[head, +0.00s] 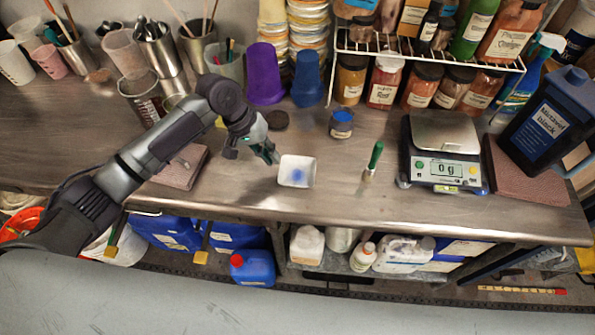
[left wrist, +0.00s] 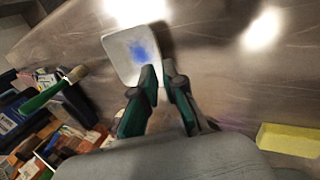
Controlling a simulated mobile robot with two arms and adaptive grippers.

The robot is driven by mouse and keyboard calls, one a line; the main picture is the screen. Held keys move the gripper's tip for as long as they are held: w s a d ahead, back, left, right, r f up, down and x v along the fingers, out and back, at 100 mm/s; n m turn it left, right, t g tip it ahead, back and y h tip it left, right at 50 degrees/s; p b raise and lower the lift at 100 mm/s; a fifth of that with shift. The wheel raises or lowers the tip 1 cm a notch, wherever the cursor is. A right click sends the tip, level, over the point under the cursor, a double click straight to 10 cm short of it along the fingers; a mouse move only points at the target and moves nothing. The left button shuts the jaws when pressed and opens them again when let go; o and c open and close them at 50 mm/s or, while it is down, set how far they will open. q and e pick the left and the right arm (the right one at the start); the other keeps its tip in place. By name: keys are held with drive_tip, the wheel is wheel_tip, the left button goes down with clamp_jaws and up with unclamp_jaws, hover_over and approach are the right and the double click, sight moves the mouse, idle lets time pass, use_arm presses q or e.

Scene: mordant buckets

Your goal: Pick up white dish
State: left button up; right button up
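The white dish (head: 298,171) is a small squarish dish with a blue smear inside. It appears to sit on the metal bench near the front edge, and it fills the upper middle of the left wrist view (left wrist: 122,61). My left gripper (head: 275,155) points down at the dish's upper-left rim in the head view. In the left wrist view its fingertips (left wrist: 160,70) are at the dish's edge, one overlapping the dish. A narrow gap shows between the fingers. Whether they touch the rim is unclear. My right gripper is out of view.
A green-handled brush (head: 373,162) stands right of the dish, and a small blue-labelled jar (head: 342,124) behind it. A digital scale (head: 445,170) is further right. Purple (head: 264,75) and blue cups (head: 307,78) stand behind. The bench's front edge is close.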

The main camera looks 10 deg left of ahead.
sight(294, 171)
use_arm(q)
drive_tip(key=shift+s+d+f, duration=0.1)
drive_tip(key=shift+d+f, duration=0.05)
drive_tip(key=shift+f, duration=0.15)
drive_tip(key=p+x, duration=0.1)
drive_tip(key=x, duration=0.2)
drive_tip(key=shift+d+f+p, duration=0.1)
drive_tip(key=shift+f+p, duration=0.25)
drive_tip(key=shift+d+f, duration=0.2)
drive_tip(key=shift+f, duration=0.2)
clamp_jaws()
